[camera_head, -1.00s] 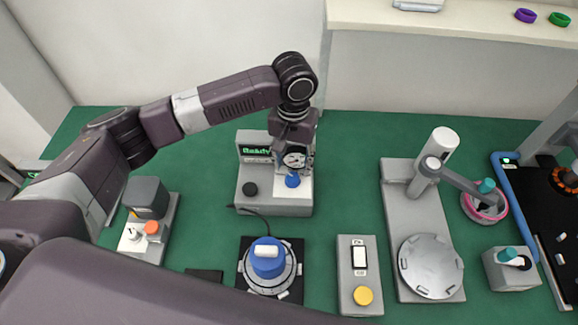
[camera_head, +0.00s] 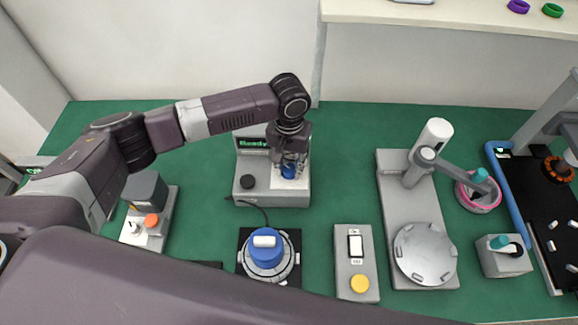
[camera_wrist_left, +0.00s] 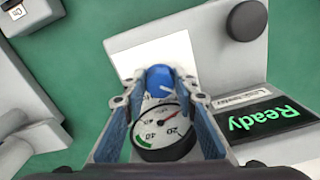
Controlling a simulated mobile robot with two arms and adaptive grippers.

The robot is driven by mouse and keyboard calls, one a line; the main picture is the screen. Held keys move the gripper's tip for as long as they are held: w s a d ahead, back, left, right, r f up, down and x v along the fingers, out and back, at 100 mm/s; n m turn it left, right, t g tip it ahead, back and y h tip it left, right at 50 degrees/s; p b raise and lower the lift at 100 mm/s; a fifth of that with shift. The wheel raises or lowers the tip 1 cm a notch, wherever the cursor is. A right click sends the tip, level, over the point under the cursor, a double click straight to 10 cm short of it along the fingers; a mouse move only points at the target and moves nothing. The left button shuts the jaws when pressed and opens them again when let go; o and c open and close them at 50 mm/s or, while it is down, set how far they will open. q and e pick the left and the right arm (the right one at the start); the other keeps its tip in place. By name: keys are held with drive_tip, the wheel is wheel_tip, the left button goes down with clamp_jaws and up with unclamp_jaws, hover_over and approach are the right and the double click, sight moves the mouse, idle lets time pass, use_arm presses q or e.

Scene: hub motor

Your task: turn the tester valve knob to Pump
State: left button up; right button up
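The tester (camera_head: 245,198) is a grey box with a lit green "Ready" display (camera_wrist_left: 262,117), a black round knob (camera_wrist_left: 247,21) and a pressure gauge (camera_wrist_left: 163,131). Its blue valve knob (camera_head: 288,173) sits by a white label plate; in the left wrist view the knob (camera_wrist_left: 160,78) shows just beyond the gauge. My left gripper (camera_head: 289,166) is over the knob from above. In the wrist view its fingers (camera_wrist_left: 160,100) are apart on either side of the knob, with gaps visible. The label's lettering and the knob's setting cannot be read. My right gripper is out of view.
A blue-topped round fixture (camera_head: 267,249) stands in front of the tester, with a cable nearby. A switch box with a yellow button (camera_head: 359,284) and a grey press-like stand (camera_head: 405,215) are to the right. A small device with an orange button (camera_head: 152,220) is left.

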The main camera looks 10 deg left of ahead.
use_arm(q)
drive_tip(key=c, duration=0.3)
drive_tip(key=shift+r+m+p, duration=0.2)
drive_tip(key=shift+m+p, duration=0.1)
drive_tip(key=shift+p, duration=0.25)
drive_tip(key=shift+m+p, duration=0.85)
drive_tip(key=shift+m, duration=0.05)
drive_tip(key=shift+a+m+p, duration=0.1)
drive_tip(key=shift+m+p, duration=0.4)
drive_tip(key=shift+m, duration=0.4)
drive_tip(key=shift+w+f+m, duration=0.1)
drive_tip(key=shift+m, duration=0.6)
drive_tip(key=o, duration=1.2)
drive_tip(key=shift+c, duration=0.2)
drive_tip(key=shift+a, duration=0.1)
